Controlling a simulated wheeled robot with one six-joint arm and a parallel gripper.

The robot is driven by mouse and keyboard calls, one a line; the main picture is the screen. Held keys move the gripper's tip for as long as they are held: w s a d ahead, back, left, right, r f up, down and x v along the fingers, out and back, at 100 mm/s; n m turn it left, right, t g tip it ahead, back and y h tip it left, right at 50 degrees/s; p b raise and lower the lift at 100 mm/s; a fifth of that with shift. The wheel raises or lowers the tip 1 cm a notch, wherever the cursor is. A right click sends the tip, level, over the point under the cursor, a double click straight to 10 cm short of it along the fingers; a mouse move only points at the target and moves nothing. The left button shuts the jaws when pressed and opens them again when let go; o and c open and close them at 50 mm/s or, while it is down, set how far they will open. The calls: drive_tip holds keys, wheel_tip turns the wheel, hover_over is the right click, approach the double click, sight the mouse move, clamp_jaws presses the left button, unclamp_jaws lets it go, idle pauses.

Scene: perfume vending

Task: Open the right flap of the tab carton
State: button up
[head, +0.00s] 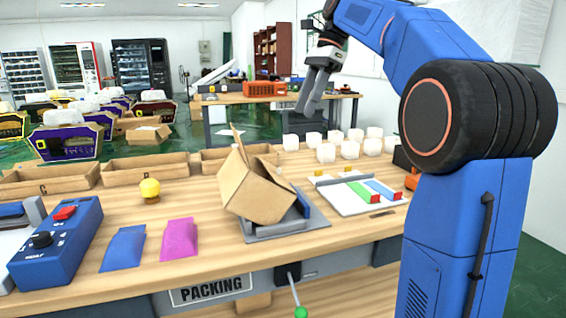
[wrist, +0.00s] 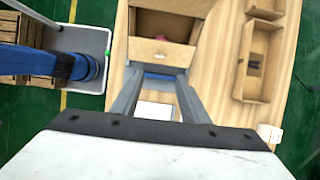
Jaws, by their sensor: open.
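The brown tab carton (head: 255,190) sits tilted on a grey stand (head: 285,230) at the middle of the packing table, with one flap standing up at its top. In the wrist view an open carton (wrist: 162,50) shows ahead of the fingers, with a flap toward me and a small pinkish thing inside. My gripper (head: 308,105) is raised behind and to the right of the carton in the head view. It is open and empty, and its two fingers (wrist: 160,76) are spread below the carton's near flap in the wrist view. I cannot tell whether they touch it.
White cubes (head: 325,152) stand behind the carton. A white board with green and blue strips (head: 362,192) lies to its right. Left are a yellow knob-like object (head: 150,190), magenta (head: 179,238) and blue (head: 124,248) packets and a blue control box (head: 58,240).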

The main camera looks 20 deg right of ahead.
sight(280, 169)
drive_tip(key=x, duration=1.7)
drive_tip(key=shift+a, duration=0.1)
drive_tip(key=shift+w, duration=0.1)
clamp_jaws()
